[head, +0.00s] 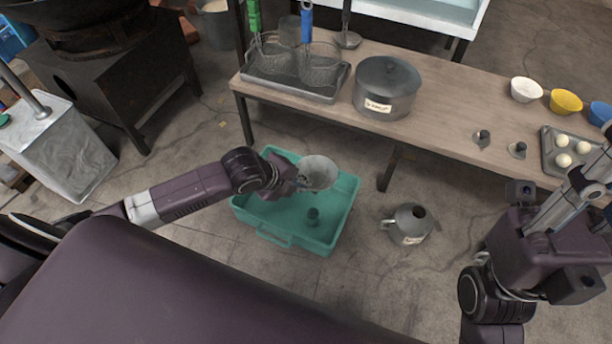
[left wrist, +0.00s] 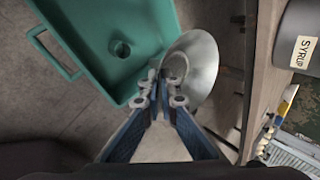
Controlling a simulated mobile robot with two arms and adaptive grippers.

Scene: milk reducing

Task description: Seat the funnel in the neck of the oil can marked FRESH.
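The grey metal funnel (head: 318,172) is held tilted above the green bin, its wide mouth showing. My left gripper (head: 294,179) is at the funnel's near side. In the left wrist view its fingertips (left wrist: 163,85) are closed together at the funnel (left wrist: 203,62), and the spout is largely hidden. A grey oil can (head: 410,227) with a side handle and a dark neck opening stands upright on the floor, right of the bin and apart from the funnel. Its pale label is too small to read. My right arm is at the right edge; its finger state is unclear.
The green bin (head: 341,214) holds a small green cylinder (head: 313,216). The wooden bench (head: 450,101) behind carries a lidded pot (head: 388,88) labelled SYRUP (left wrist: 303,52), a fryer tray, bowls and small metal pieces. Bare floor lies between bin and oil can.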

